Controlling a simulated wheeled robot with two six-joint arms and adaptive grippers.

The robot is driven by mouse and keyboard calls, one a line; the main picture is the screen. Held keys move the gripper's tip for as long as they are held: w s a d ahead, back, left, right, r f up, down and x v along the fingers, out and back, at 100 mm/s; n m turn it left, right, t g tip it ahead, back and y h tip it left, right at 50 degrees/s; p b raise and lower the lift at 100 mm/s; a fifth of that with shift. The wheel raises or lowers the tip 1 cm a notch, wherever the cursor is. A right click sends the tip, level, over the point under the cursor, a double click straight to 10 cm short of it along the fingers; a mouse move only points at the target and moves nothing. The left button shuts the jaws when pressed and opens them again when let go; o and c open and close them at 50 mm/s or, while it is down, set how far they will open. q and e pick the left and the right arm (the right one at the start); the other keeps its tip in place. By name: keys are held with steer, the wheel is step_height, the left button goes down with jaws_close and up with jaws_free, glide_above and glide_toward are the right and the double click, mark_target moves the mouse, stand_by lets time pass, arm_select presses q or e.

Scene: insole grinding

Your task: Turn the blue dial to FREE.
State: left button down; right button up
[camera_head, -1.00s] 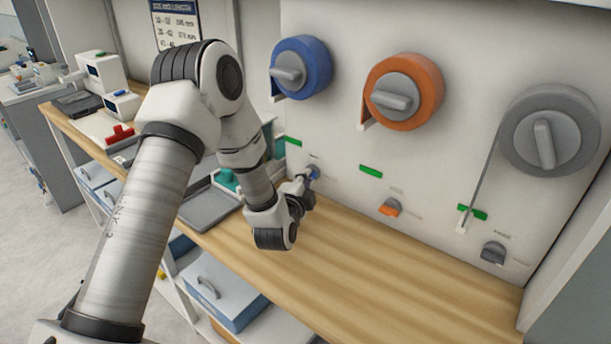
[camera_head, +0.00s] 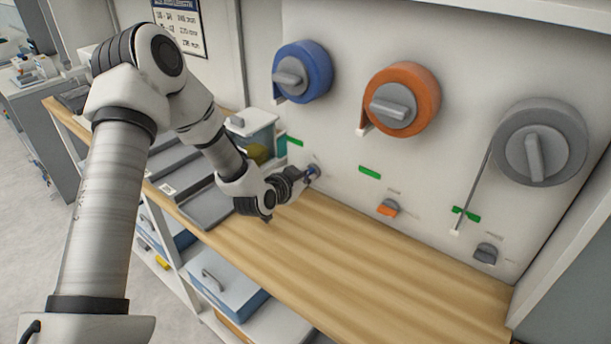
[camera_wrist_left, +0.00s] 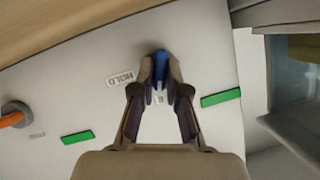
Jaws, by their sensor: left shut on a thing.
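The small blue dial (camera_wrist_left: 160,64) sits on the upright white panel. In the left wrist view it is between the fingertips of my left gripper (camera_wrist_left: 160,82), which is shut on it. A HOLD label (camera_wrist_left: 120,79) shows left of the dial, and another label beneath it is mostly covered by the fingers. In the head view my left gripper (camera_head: 306,174) reaches the panel from the left, and the dial is mostly hidden behind it. I cannot tell the dial's exact setting. My right gripper is not in view.
Blue (camera_head: 318,72), orange (camera_head: 424,88) and grey (camera_head: 566,128) reels stand out from the panel. An orange dial (camera_head: 388,208) and a grey dial (camera_head: 485,253) sit lower, with green markers (camera_head: 370,172) nearby. The wooden bench (camera_head: 380,275) is clear in front. Grey trays (camera_head: 205,204) lie to the left.

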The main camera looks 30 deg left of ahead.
arm_select(q)
steer(key=shift+a+n+h+b, duration=0.15)
steer(key=shift+n+h+b, duration=0.3)
steer(key=shift+n+h, duration=0.7)
steer(key=shift+n, duration=0.25)
steer(key=c, duration=1.2)
jaws_free()
steer(key=v, duration=0.7)
steer(key=shift+s+r, duration=0.15)
steer(key=shift+r, duration=0.05)
